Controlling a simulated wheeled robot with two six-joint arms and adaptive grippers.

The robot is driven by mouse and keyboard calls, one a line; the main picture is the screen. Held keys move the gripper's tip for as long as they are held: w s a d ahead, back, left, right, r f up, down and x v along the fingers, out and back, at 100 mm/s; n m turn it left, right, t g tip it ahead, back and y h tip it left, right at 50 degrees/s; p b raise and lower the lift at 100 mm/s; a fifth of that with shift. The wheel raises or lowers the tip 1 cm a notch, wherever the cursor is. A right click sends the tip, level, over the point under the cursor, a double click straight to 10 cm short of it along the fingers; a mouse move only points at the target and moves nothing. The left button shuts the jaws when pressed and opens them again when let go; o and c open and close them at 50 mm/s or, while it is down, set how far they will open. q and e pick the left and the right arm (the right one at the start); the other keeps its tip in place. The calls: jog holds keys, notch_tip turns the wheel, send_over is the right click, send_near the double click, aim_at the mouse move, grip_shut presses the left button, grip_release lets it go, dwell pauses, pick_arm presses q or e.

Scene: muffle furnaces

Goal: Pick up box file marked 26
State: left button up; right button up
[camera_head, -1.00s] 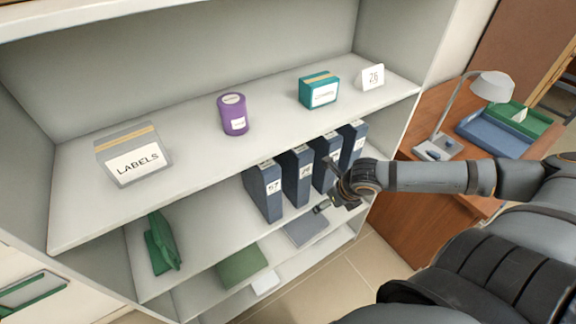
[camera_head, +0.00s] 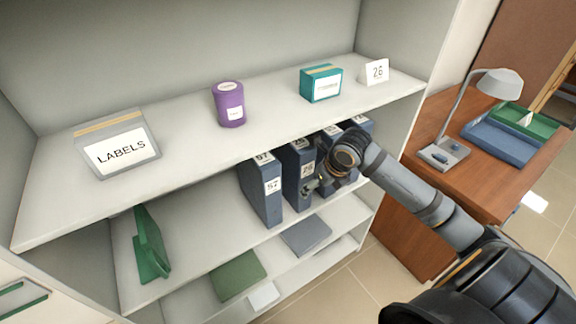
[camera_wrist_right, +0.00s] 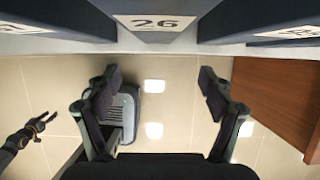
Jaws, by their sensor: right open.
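The box file marked 26 (camera_wrist_right: 160,22) shows at the top middle of the right wrist view, its label facing me, with a neighbouring file on each side. In the head view, dark blue box files stand in a row on the middle shelf; the leftmost (camera_head: 263,192) reads 57. My right gripper (camera_head: 312,186) is in front of the middle of that row and partly hides it. In the right wrist view my right gripper (camera_wrist_right: 160,78) is open and empty, below the 26 label and apart from it. My left gripper (camera_wrist_right: 44,122) appears small at left there.
The upper shelf (camera_head: 180,140) overhangs the files and holds a LABELS box (camera_head: 118,150), a purple canister (camera_head: 229,104), a teal box (camera_head: 321,84) and a 26 card (camera_head: 375,72). A wooden desk (camera_head: 440,185) with a lamp (camera_head: 497,83) stands at right.

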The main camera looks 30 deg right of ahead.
aim_at(307, 179)
jog(key=w, duration=0.2)
jog(key=w+a, duration=0.1)
jog(key=w, duration=0.1)
jog(key=shift+w+p, duration=0.15)
jog(key=shift+p, duration=0.2)
jog(key=shift+w+f+p, duration=0.3)
jog(key=shift+w+f, duration=0.05)
jog(key=shift+f, duration=0.2)
jog(key=shift+s+d, duration=0.1)
jog(key=shift+d, duration=0.05)
jog(key=shift+c, duration=0.5)
jog(key=c, duration=1.5)
